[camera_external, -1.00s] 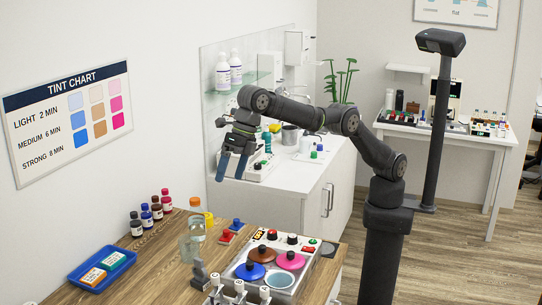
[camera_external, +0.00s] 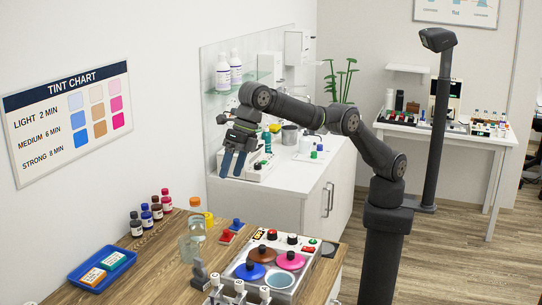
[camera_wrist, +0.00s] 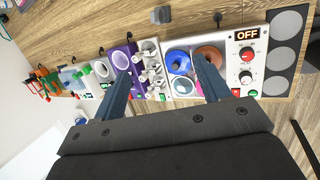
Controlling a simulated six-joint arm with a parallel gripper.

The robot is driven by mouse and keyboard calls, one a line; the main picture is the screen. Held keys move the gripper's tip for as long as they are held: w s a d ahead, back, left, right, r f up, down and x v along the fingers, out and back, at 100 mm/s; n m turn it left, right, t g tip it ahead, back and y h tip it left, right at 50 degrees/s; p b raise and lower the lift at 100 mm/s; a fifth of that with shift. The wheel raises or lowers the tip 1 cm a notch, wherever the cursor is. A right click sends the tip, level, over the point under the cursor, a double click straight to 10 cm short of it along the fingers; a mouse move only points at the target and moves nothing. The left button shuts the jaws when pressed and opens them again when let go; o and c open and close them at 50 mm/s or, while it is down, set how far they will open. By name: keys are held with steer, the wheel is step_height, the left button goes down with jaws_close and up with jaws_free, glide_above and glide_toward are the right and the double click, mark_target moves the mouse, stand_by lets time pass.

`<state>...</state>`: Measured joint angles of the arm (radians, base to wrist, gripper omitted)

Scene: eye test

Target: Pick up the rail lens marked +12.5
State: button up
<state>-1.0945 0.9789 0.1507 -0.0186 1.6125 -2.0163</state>
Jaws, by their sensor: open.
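I cannot make out a rail lens marked +12.5 in either view; no such marking is readable. My gripper (camera_external: 231,174) hangs in the air with its two blue fingers pointing down, in front of the white counter (camera_external: 285,185) in the external view. In the wrist view the fingers of my gripper (camera_wrist: 164,66) are spread apart with nothing between the tips. Beyond them is a row of equipment, with a purple piece (camera_wrist: 132,53) carrying a pale round part near the left finger. Its small labels are too blurred to read.
The wooden table (camera_external: 160,270) holds a tint bath (camera_external: 302,245) with coloured lids, small bottles (camera_external: 156,208) and a blue tray (camera_external: 75,276). The wrist view shows a panel reading OFF (camera_wrist: 258,52) and a dark strip with grey discs (camera_wrist: 282,55). A side table (camera_external: 475,137) stands behind.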

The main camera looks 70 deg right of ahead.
steer(key=m+t+y, duration=0.1)
steer(key=m, duration=1.6)
glide_toward(202, 270)
steer(key=x, duration=0.3)
steer(key=d+x, duration=0.1)
steer(key=x, duration=0.3)
steer(key=w+d+x, duration=0.1)
steer(key=x, duration=0.3)
steer(key=shift+d+f, duration=0.1)
steer(key=shift+f, duration=0.3)
steer(key=c, duration=1.1)
